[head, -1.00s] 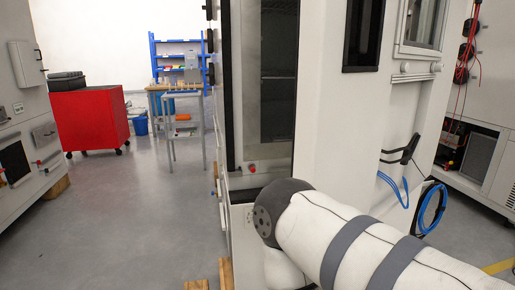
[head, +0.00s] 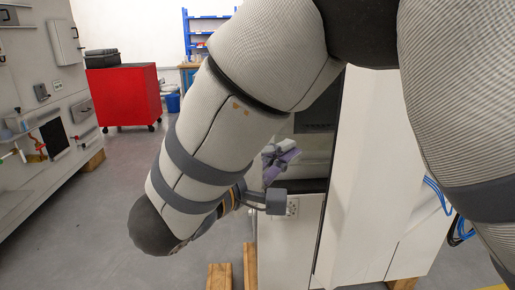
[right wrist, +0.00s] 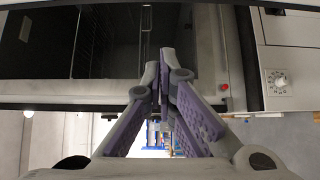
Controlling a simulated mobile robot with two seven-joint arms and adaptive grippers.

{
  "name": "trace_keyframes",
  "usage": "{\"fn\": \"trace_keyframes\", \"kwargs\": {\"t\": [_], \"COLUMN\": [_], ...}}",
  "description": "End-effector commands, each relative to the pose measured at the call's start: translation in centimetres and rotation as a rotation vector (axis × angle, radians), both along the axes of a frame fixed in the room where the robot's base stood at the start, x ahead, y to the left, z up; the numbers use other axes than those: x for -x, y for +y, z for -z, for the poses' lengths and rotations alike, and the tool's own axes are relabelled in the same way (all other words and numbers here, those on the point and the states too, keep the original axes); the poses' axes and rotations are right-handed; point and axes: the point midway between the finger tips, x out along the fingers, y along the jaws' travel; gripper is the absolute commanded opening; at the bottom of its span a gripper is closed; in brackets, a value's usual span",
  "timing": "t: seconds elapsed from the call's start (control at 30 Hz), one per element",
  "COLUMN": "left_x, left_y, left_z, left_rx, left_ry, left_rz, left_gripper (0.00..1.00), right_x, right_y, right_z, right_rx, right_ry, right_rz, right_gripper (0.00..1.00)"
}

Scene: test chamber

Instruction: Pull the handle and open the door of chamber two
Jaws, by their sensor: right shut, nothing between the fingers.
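The white chamber (head: 365,185) stands right of centre in the head view. My right arm hides most of its dark front. My right gripper (head: 282,160), grey with purple pads, is in front of that side. In the right wrist view my right gripper (right wrist: 163,75) is shut with nothing between its fingers. Beyond its tips is a dark glazed or open area (right wrist: 100,45) with rack-like lines and a thin metal bar (right wrist: 146,35). I cannot tell whether the bar is the door handle or whether the gripper touches anything. My left gripper is not in view.
A red cart (head: 125,95) and a blue shelf (head: 205,30) stand at the back left. Wooden blocks (head: 220,275) lie by the chamber's base. Blue cables (head: 438,195) hang at its right. The floor on the left is clear. A dial (right wrist: 277,82) shows in the wrist view.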

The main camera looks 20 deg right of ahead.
Motion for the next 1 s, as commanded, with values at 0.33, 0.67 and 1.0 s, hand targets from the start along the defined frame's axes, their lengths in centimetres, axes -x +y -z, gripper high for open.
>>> {"fn": "trace_keyframes", "kwargs": {"t": [0.33,0.67,1.0], "left_x": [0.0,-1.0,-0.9], "left_y": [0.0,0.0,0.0], "left_z": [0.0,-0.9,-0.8], "left_rx": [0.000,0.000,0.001], "left_ry": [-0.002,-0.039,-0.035], "left_rz": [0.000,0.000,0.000], "left_gripper": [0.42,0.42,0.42], "right_x": [-2.4,0.5,0.5], "right_y": [-5.7,-6.3,-6.3], "right_z": [-0.3,-0.1,0.1], "right_rx": [0.002,-0.001,-0.001], "right_ry": [-0.001,-0.003,-0.001], "right_rz": [-0.002,-0.001,0.000], "right_gripper": [0.00,0.00,0.00]}}
